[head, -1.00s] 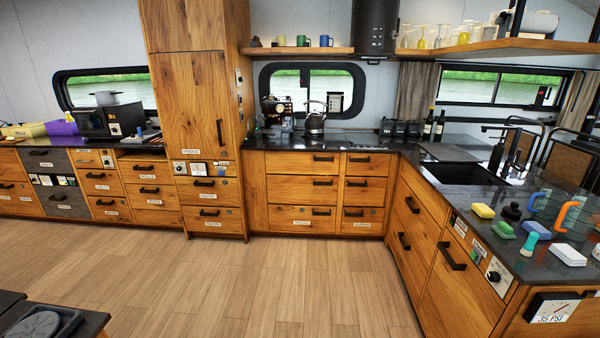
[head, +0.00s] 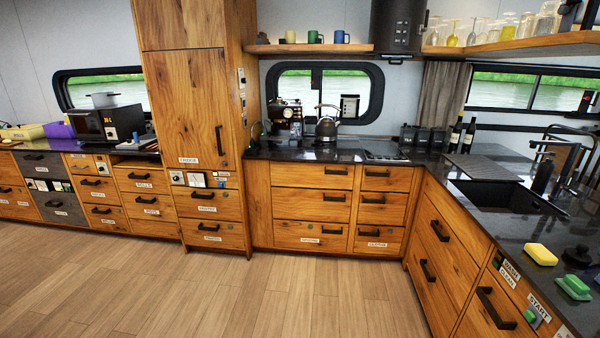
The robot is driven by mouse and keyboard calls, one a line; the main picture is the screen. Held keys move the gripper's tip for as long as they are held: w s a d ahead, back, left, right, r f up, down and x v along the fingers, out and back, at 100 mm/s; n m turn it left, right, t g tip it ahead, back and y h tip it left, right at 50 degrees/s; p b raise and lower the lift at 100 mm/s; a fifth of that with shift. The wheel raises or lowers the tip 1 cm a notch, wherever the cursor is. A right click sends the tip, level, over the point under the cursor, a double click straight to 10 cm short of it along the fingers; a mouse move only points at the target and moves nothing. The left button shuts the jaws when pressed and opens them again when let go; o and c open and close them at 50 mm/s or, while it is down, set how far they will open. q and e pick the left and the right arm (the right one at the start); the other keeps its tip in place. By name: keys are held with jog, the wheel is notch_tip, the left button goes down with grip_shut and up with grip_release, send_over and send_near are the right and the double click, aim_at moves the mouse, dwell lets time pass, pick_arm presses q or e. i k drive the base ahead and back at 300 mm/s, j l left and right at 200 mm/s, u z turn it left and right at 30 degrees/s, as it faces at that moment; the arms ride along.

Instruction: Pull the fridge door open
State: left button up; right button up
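The fridge door (head: 190,105) is a tall wooden panel in the column left of centre in the head view. A small white label reading "FRIDGE" is near its bottom edge. Its black vertical handle (head: 219,139) is on the right side of the panel. The door looks shut, flush with the column. Neither of my grippers shows in the head view.
Drawers with black handles (head: 320,199) line the back wall. A counter with a sink (head: 487,195) runs along the right, with a sponge (head: 540,254) on it. The wooden floor (head: 270,285) in front of the fridge is clear.

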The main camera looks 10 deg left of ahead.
aim_at(189, 90)
jog(key=i+u, duration=0.2)
jog(key=i, duration=0.6)
jog(key=i+u, duration=0.35)
jog(key=i+l+u, duration=0.35)
jog(key=i, duration=0.15)
jog(key=i+l+u, duration=0.15)
jog(key=i+u, duration=0.2)
jog(key=i, duration=0.1)
